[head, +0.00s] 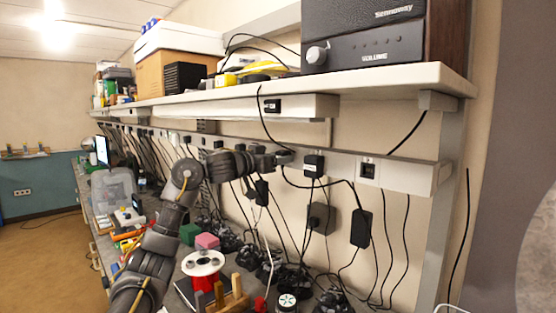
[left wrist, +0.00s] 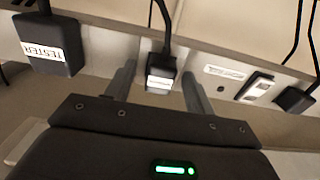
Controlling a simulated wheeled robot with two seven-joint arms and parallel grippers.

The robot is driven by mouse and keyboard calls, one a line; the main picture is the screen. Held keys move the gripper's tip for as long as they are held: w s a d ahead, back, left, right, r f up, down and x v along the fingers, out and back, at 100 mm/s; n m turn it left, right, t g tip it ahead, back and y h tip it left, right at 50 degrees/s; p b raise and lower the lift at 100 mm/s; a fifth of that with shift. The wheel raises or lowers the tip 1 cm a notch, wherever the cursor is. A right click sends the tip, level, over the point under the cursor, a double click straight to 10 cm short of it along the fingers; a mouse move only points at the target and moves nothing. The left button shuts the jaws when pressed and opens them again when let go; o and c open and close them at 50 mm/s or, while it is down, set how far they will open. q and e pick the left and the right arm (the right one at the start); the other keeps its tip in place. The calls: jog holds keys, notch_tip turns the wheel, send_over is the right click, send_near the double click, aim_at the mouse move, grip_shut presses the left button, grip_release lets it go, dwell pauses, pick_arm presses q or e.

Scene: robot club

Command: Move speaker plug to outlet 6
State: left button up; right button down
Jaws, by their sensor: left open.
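A small black plug (left wrist: 160,75) with a white label and a black cord sits in the wall power strip (left wrist: 222,72); its label is too blurred to read. My left gripper (left wrist: 158,84) is open, with one finger on each side of this plug. In the head view my left gripper (head: 284,158) is at the power strip (head: 405,177), below the shelf. The black speaker (head: 365,45) stands on the shelf above, and a black cord runs down from the shelf edge towards the gripper. My right gripper is out of view.
Another outlet (head: 368,170) is near the strip's right end. Cords hang below. The shelf (head: 400,80) overhangs the strip.

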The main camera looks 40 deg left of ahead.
pick_arm(q)
jog(key=s+b, duration=0.4)
jog(key=s, duration=0.6)
jog(key=shift+s+a, duration=0.25)
jog(key=shift+a, duration=0.2)
